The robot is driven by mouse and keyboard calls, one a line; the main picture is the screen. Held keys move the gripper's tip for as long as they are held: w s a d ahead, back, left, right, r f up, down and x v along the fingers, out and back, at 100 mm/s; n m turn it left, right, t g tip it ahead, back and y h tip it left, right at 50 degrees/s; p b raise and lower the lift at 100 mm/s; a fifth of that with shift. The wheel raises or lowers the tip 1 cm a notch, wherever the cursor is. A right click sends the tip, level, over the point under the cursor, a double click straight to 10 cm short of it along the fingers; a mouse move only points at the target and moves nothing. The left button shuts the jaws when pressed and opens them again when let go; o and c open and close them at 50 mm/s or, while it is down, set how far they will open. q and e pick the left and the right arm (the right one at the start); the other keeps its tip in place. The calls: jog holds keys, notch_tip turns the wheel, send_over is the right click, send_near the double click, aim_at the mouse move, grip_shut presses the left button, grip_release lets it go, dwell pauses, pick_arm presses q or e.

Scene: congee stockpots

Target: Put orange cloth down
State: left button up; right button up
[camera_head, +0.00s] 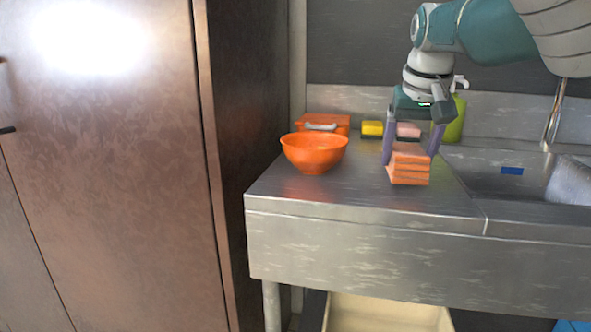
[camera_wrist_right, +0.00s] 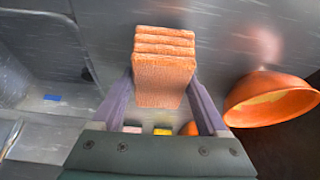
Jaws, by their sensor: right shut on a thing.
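The orange cloth (camera_head: 409,167) is a folded, layered stack over the metal counter, to the right of the orange bowl. My right gripper (camera_head: 408,153) is above it with its two purple fingers pointing down, shut on the cloth. In the right wrist view the cloth (camera_wrist_right: 164,70) sits between the fingertips of my right gripper (camera_wrist_right: 164,85). I cannot tell whether the underside of the cloth touches the counter. My left gripper is not in view.
The orange bowl (camera_head: 314,153) stands on the counter (camera_head: 345,192) to the left. Behind are an orange box (camera_head: 322,120), a yellow item (camera_head: 372,128) and a green container (camera_head: 452,118). The sink (camera_head: 500,178) holds a blue item (camera_head: 512,170). A tall cabinet (camera_head: 110,170) stands left.

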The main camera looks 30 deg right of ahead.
jog(key=shift+f, duration=0.55)
jog(key=shift+r, duration=0.15)
jog(key=shift+f, duration=0.5)
jog(key=o, duration=1.3)
jog(key=shift+r, duration=0.1)
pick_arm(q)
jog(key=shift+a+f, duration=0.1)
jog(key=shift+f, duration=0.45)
pick_arm(e)
jog(key=shift+o, duration=0.2)
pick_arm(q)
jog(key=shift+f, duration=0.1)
pick_arm(e)
jog(key=shift+b, duration=0.4)
jog(key=p+v, duration=0.2)
jog(key=v, duration=0.1)
jog(key=shift+r, duration=0.15)
pick_arm(q)
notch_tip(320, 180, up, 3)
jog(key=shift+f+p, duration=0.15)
jog(key=shift+p, duration=0.45)
pick_arm(e)
jog(key=v, duration=0.7)
